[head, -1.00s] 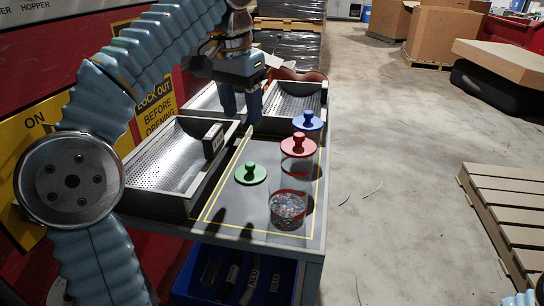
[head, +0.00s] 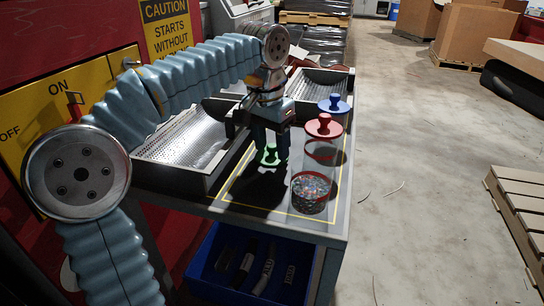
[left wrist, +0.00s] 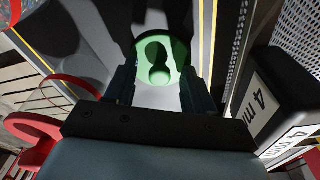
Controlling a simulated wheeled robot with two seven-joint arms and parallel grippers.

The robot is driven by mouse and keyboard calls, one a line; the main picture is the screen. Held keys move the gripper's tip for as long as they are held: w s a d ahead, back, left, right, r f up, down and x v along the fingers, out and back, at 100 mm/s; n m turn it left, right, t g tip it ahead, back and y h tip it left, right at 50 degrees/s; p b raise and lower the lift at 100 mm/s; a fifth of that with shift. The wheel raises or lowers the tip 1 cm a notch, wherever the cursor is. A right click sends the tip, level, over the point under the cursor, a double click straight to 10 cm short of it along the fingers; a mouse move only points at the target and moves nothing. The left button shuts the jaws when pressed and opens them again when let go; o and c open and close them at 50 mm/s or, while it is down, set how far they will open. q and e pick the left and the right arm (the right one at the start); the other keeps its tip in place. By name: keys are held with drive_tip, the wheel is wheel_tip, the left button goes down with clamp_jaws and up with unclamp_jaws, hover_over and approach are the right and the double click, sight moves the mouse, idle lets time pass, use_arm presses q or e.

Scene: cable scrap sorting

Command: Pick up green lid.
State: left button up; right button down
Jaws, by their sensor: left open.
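The green lid (head: 268,157) lies on the grey table top inside the yellow outline, partly hidden by my left gripper in the head view. In the left wrist view the round green lid (left wrist: 177,45) with its knob shows between the two fingers, partly in shadow. My left gripper (head: 270,152) is open and points down over the lid, one finger on each side of it. In the left wrist view the left gripper (left wrist: 158,98) holds nothing. I cannot tell whether the fingers touch the lid. My right gripper is not in view.
A perforated metal tray (head: 180,150) is to the left, with a "4 mm" label block (left wrist: 287,112) close by. A blue bin (head: 215,270) sits below.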

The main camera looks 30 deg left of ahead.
use_arm(q)
clamp_jaws()
drive_tip(key=shift+r, duration=0.1)
